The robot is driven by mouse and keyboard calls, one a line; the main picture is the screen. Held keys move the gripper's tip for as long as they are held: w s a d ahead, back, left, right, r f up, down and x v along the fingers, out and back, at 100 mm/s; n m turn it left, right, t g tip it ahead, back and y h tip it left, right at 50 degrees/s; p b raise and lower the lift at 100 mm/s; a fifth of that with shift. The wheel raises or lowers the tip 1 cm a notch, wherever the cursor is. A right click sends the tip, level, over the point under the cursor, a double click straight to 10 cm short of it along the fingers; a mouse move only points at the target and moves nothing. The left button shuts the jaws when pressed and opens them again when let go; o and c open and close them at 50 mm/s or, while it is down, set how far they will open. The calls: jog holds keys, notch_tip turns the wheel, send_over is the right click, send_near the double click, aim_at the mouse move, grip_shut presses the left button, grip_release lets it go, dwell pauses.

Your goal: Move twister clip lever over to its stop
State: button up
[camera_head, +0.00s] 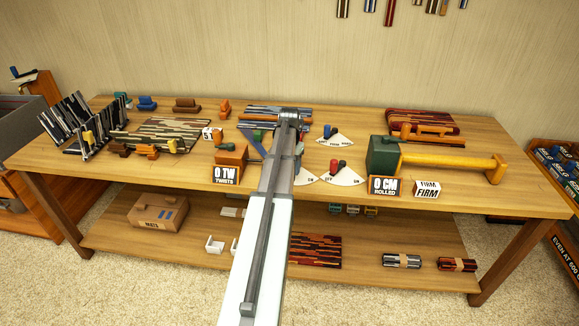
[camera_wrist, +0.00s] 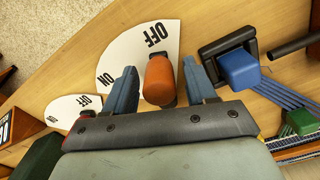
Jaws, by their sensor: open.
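An orange lever (camera_wrist: 160,80) stands on a white fan-shaped plate (camera_wrist: 120,52) marked OFF and ON in the wrist view. I cannot be sure it is the twister clip lever, as no label shows. My gripper (camera_wrist: 161,88) is open, with one blue finger on each side of the lever; contact is not clear. The lever's head lies nearer the OFF mark than the ON mark. In the head view my arm hides the lever, and part of its plate (camera_head: 303,178) shows beside the arm. A blue block (camera_wrist: 238,69) on a dark frame, near blue cords, is right of my gripper.
A second OFF/ON plate (camera_wrist: 72,108) with a red lever (camera_head: 339,167) is close by. The green box (camera_head: 384,155) with a yellow roller, a TWISTS sign (camera_head: 227,174) and a ROLLED sign (camera_head: 385,186) stand on the wooden table (camera_head: 120,172). A third plate (camera_head: 345,140) lies behind.

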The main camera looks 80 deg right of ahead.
grip_shut()
dwell(0.5)
